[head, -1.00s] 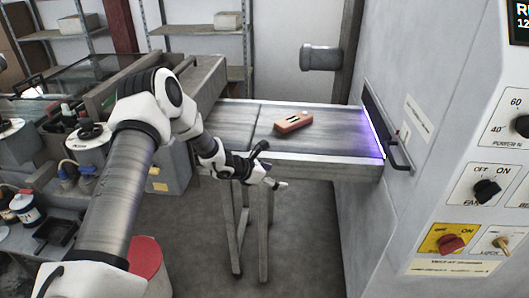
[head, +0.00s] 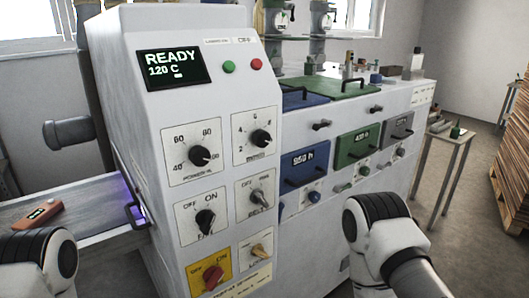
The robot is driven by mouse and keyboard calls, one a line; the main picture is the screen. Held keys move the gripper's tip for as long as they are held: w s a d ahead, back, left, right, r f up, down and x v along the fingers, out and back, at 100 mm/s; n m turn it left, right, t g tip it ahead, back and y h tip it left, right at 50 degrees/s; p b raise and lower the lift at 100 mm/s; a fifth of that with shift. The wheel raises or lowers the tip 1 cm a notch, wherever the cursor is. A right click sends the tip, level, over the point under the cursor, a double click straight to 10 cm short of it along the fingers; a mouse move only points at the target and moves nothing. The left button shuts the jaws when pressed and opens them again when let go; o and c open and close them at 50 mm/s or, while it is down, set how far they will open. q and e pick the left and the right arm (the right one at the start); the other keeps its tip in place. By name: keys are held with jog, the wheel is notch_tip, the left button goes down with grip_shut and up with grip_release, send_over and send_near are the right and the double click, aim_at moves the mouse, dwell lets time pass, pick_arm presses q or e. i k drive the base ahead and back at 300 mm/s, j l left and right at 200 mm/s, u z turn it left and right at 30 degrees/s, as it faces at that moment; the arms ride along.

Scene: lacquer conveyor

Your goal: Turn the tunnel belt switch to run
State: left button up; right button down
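I cannot tell for certain which mark the knob points to. Neither gripper shows. Only part of my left arm is at the lower left edge, and part of my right arm is at the lower right, to the right of the panel. No part of me touches the switch.
Around the switch are a black fan knob (head: 205,221), dial knobs (head: 199,156) and (head: 260,138), a red knob on yellow (head: 213,276) and a pale lever switch (head: 259,251). The display (head: 172,70) reads READY 120 C. A reddish block (head: 42,212) lies on the conveyor (head: 88,199).

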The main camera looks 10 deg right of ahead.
aim_at(257, 196)
jog(key=i+l+u, duration=0.1)
jog(key=l, duration=0.55)
jog(key=i+l+u, duration=0.1)
jog(key=l, duration=0.6)
jog(key=i+l, duration=0.15)
jog(key=l, duration=0.55)
jog(key=l+u, duration=0.15)
jog(key=l, duration=0.5)
jog(key=i+u, duration=0.15)
jog(key=u, duration=0.85)
